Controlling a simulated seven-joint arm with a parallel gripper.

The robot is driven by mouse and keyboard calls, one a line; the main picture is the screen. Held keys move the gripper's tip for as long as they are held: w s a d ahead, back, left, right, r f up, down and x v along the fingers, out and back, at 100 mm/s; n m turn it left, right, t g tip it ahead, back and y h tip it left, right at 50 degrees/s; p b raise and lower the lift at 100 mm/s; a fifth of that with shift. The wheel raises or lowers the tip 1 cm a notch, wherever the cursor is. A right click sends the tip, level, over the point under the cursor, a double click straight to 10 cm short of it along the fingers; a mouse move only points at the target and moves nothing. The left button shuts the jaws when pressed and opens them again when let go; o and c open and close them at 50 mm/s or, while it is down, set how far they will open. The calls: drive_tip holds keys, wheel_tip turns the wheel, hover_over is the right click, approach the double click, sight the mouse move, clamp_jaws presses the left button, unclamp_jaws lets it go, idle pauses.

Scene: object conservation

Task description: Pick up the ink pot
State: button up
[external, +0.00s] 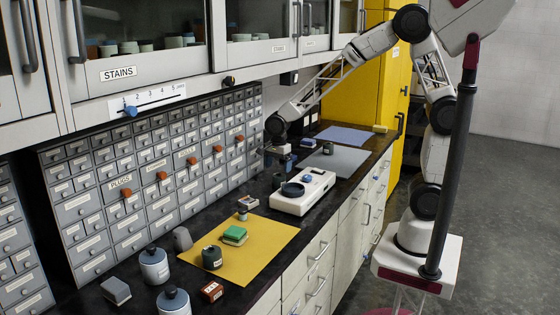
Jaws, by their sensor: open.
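My gripper (281,165) is small in the external view, low over the counter in front of the drawer cabinet. It is open, but its fingers are hard to make out. A small dark pot (278,181) stands just below it, behind the white device. Another dark pot (212,257) stands on the yellow mat (262,264), and one more dark pot (328,148) stands on the grey mat (345,162). I cannot tell which of these is the ink pot. Nothing is visibly held.
A white device (316,194) with a dark round dish stands right of the gripper. Grey lidded jars (154,265) and a red-brown box (212,291) stand near the front. Small drawers (137,242) line the counter's back.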

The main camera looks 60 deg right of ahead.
sight(278, 174)
drive_tip(key=shift+a+f, duration=0.1)
drive_tip(key=shift+f, duration=0.05)
drive_tip(key=shift+f, duration=1.2)
drive_tip(key=shift+f, duration=0.1)
drive_tip(key=shift+s+f, duration=0.15)
drive_tip(key=shift+f, duration=2.35)
drive_tip(key=shift+c, duration=0.2)
drive_tip(key=c, duration=1)
drive_tip(key=shift+r, duration=0.15)
drive_tip(key=shift+r, duration=4.9)
